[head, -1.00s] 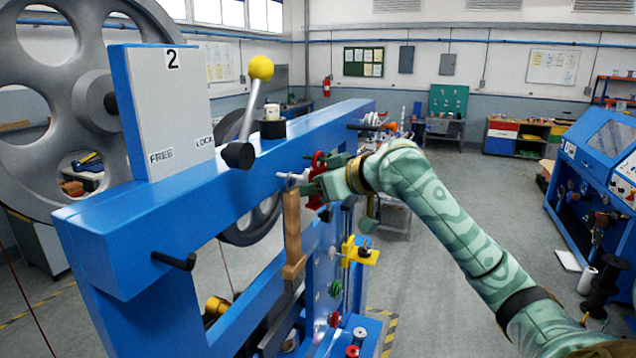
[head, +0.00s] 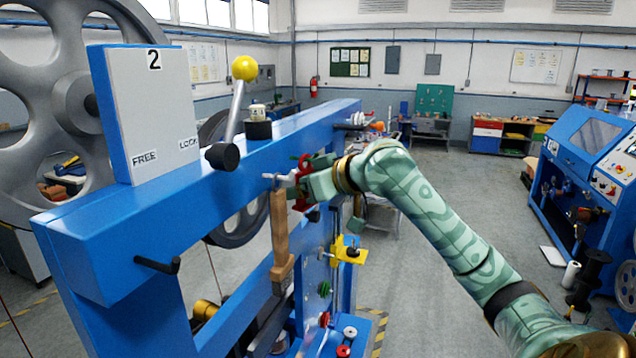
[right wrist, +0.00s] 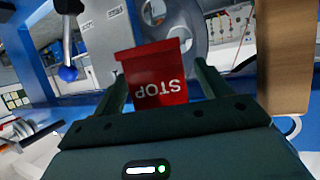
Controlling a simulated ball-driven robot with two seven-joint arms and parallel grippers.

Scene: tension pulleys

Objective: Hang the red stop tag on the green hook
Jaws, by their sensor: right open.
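The red stop tag (right wrist: 158,78) shows in the right wrist view with its word STOP upside down. It lies between the two fingers of my right gripper (right wrist: 158,85), which is open. In the head view, red parts of the tag (head: 302,163) show around my right gripper (head: 302,184), beside the blue beam; its fingers partly cover the tag. I cannot make out what holds the tag up. No hook that is clearly green can be picked out. My left gripper is not in view.
A wooden bar (head: 280,235) hangs from a pale peg just left of my right gripper. A blue frame beam (head: 225,165) carries a yellow-knobbed lever (head: 244,68) and a black hook (head: 158,265). A yellow bracket (head: 347,250) sits below. Open floor lies to the right.

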